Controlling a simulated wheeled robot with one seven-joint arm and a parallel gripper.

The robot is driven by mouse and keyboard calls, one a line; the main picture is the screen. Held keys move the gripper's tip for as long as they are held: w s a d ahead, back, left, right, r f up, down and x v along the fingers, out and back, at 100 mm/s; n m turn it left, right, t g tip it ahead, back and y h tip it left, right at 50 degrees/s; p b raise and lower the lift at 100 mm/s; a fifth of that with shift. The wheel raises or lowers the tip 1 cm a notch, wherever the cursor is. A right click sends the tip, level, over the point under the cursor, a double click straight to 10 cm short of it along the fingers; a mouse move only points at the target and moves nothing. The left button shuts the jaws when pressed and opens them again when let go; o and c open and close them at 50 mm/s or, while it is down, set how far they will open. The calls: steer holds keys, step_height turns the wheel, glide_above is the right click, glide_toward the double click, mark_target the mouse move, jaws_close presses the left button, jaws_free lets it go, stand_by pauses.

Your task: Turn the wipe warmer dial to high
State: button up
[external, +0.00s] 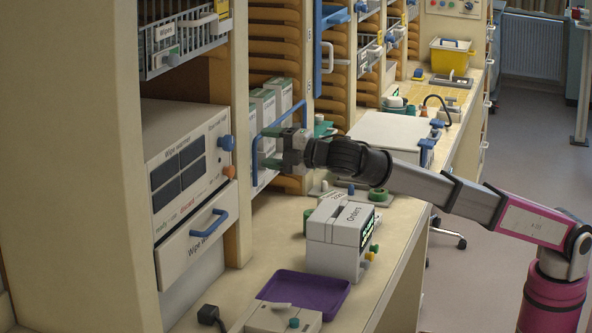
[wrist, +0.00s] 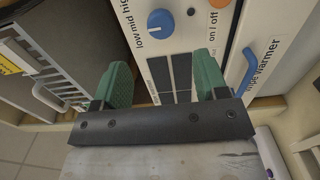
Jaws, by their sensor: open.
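The wipe warmer (external: 180,150) is a white box in the left shelving, with dark slots on its front. Its blue dial (external: 227,143) sits at the front's right edge, above an orange on/off knob (external: 229,171). In the wrist view the blue dial (wrist: 161,22) is beside the words low, mid and high; I cannot tell its setting. My gripper (external: 267,147) is open and empty, to the right of the dial and apart from it. In the wrist view my green fingers (wrist: 162,75) are spread, with the dial beyond them near the top edge.
A blue drawer handle (external: 208,227) juts out below the warmer; it also shows in the wrist view (wrist: 241,73). A wire basket (external: 185,45) hangs above. On the counter below stand a white label device (external: 338,235) and a purple tray (external: 305,290).

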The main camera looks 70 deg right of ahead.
mark_target(232, 143)
steer(key=w, duration=1)
steer(key=shift+w+a, duration=0.1)
steer(key=shift+w, duration=0.15)
steer(key=c, duration=0.9)
